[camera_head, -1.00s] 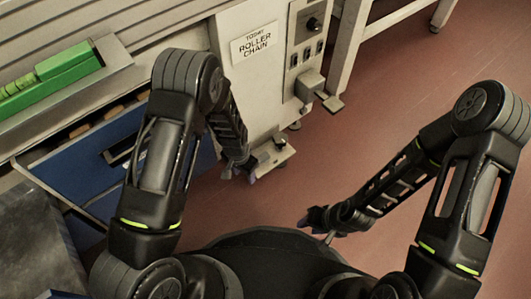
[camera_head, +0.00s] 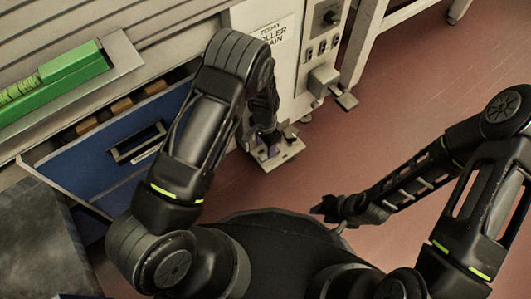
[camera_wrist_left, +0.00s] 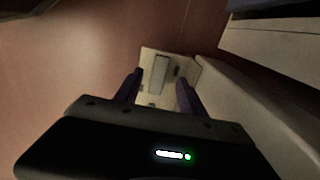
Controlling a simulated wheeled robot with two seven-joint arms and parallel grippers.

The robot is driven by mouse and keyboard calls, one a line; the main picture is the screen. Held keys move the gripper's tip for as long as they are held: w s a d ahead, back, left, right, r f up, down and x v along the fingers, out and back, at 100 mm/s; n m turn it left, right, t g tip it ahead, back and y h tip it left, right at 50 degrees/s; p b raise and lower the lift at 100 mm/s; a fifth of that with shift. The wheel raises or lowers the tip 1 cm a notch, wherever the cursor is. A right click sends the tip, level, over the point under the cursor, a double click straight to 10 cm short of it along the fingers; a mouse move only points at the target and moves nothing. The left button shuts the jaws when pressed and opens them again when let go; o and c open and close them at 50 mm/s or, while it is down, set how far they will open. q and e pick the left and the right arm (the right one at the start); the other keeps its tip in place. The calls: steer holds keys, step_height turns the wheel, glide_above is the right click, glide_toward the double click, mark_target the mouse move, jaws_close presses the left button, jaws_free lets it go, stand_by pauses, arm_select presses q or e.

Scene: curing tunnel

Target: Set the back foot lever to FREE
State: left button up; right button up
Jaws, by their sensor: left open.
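A pale foot plate (camera_head: 287,153) juts out low from the front of the machine, near the floor. In the left wrist view the plate (camera_wrist_left: 148,57) carries a raised, pale, bar-like piece (camera_wrist_left: 159,74) with small dark marks beside it; I cannot read any label or tell its setting. My left gripper (camera_head: 268,150) is down over the plate and hides part of it. In the left wrist view my left gripper (camera_wrist_left: 158,84) is open, with its two dark fingers on either side of the bar. I cannot tell whether they touch it. My right gripper (camera_head: 328,209) hangs over the floor, its jaws unclear.
A blue drawer (camera_head: 105,160) stands open at left, near my left arm. The red floor (camera_head: 410,110) is clear to the right.

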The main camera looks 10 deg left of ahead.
mark_target(265, 155)
arm_select(q)
step_height(265, 155, down, 5)
steer(key=shift+f+b, duration=0.1)
steer(key=shift+b, duration=0.75)
jaws_close()
